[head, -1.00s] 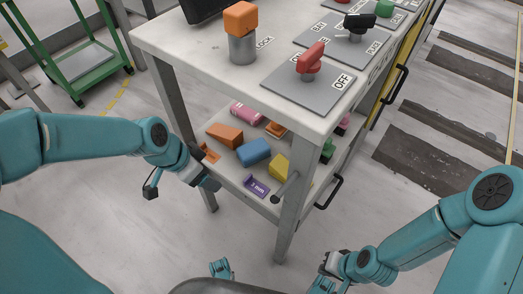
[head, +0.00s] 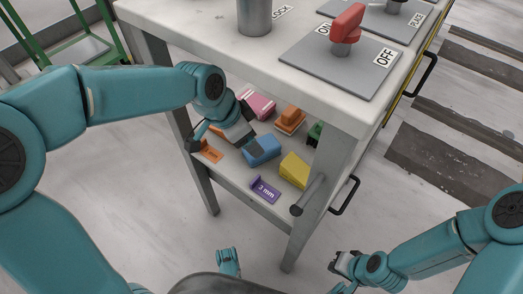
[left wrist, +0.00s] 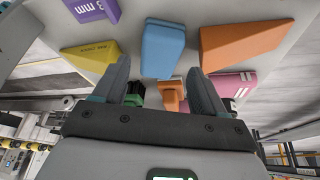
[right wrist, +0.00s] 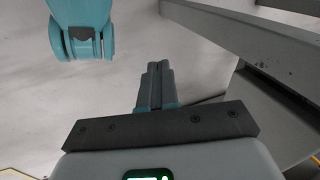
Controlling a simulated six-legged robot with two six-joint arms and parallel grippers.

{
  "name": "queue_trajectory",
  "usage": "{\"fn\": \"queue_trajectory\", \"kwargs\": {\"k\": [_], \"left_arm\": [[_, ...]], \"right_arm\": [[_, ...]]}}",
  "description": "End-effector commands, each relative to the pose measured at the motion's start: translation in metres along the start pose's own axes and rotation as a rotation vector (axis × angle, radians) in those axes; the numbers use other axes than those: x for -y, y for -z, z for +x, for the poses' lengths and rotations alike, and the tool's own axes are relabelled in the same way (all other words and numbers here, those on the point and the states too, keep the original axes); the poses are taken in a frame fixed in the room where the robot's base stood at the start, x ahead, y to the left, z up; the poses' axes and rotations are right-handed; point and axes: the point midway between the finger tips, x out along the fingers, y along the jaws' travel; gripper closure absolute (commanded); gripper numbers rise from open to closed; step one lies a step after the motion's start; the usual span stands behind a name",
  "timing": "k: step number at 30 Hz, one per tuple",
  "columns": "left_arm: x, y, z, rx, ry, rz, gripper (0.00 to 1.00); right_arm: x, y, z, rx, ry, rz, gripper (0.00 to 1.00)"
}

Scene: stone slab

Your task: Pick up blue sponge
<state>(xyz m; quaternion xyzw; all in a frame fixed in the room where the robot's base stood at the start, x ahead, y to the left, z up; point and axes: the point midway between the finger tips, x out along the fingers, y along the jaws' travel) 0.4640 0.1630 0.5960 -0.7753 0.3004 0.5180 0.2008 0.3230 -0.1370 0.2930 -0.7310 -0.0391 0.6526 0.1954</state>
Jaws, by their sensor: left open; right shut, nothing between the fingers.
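The blue sponge (head: 262,150) lies on the lower shelf of the workbench, among other coloured pieces. In the left wrist view the blue sponge (left wrist: 162,47) is beyond the fingertips, roughly centred between them. My left gripper (head: 250,142) is at the shelf, just left of the sponge in the head view, and its fingers are spread with nothing between them. In the left wrist view my left gripper (left wrist: 157,75) is open. My right gripper (head: 338,272) is low at the right, away from the shelf. In the right wrist view my right gripper (right wrist: 156,75) is shut and empty.
A yellow wedge (head: 294,171) and a purple 3 mm piece (head: 265,189) lie right of and in front of the sponge. A pink piece (head: 257,104) and an orange piece (head: 290,119) lie behind. The tabletop (head: 200,32) overhangs the shelf; a table leg (head: 322,190) stands at right.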

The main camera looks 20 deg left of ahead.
Motion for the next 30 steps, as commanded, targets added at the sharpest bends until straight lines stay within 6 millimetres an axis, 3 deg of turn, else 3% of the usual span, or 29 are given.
{"fn": "queue_trajectory", "kwargs": {"k": [8,15,22,23,24,27,29,30], "left_arm": [[0.002,0.013,0.015,0.002,-0.001,0.002,0.29],[0.004,0.012,0.054,0.002,-0.002,0.003,0.29],[0.004,0.014,0.056,0.000,-0.001,0.002,0.29],[0.004,0.014,0.056,0.000,-0.001,0.002,0.32],[0.004,0.014,0.056,0.000,-0.001,0.002,0.45],[0.004,0.014,0.056,0.000,-0.001,0.002,0.71],[0.004,0.014,0.056,0.000,-0.001,0.002,0.71],[0.004,0.014,0.056,0.000,-0.001,0.002,0.76]], "right_arm": [[-0.003,0.005,0.009,-0.019,0.001,-0.004,1.00],[-0.009,0.018,0.029,-0.065,0.002,-0.014,1.00],[-0.009,0.020,0.028,-0.074,0.003,-0.016,1.00],[-0.009,0.020,0.028,-0.074,0.003,-0.016,1.00],[-0.009,0.020,0.028,-0.074,0.003,-0.016,1.00],[-0.009,0.020,0.028,-0.073,0.003,-0.016,1.00],[-0.009,0.020,0.028,-0.073,0.003,-0.016,1.00],[-0.009,0.020,0.028,-0.073,0.003,-0.016,1.00]]}}
